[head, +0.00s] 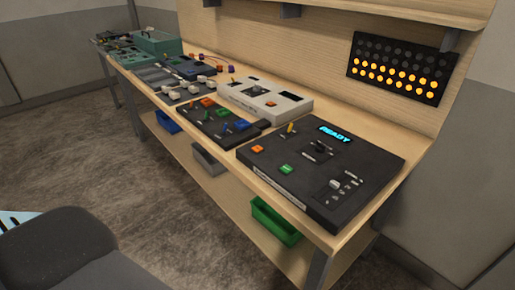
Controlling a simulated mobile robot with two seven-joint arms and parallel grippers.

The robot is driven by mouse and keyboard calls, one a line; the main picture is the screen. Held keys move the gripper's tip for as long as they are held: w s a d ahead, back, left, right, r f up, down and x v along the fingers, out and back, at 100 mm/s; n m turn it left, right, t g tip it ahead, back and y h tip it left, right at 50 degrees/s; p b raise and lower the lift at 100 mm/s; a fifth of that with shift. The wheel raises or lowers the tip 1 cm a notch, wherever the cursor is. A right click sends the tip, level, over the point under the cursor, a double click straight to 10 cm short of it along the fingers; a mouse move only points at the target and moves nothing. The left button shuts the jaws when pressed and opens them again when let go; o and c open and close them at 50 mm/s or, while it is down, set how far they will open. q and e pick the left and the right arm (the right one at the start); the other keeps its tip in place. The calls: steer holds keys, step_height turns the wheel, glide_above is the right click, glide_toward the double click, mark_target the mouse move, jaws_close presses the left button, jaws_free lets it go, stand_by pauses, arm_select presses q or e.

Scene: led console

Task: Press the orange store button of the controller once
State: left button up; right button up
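A black controller box (320,170) lies on the bench at the near right. Its small display (335,134) reads READY in cyan. An orange button (257,149) is near its left corner, and a green button (286,169) is near its front edge. A yellow lever (291,128), a dark knob and several small light switches are also on its top. The LED panel (403,67) on the back board has its lower rows lit orange and its upper rows mostly dark. Neither of my grippers shows in the head view.
Left of the controller are a black panel with coloured buttons (215,122), a white box (264,100) and further devices along the wooden bench. A green bin (275,222), a grey bin (208,160) and a blue bin (168,121) are below.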

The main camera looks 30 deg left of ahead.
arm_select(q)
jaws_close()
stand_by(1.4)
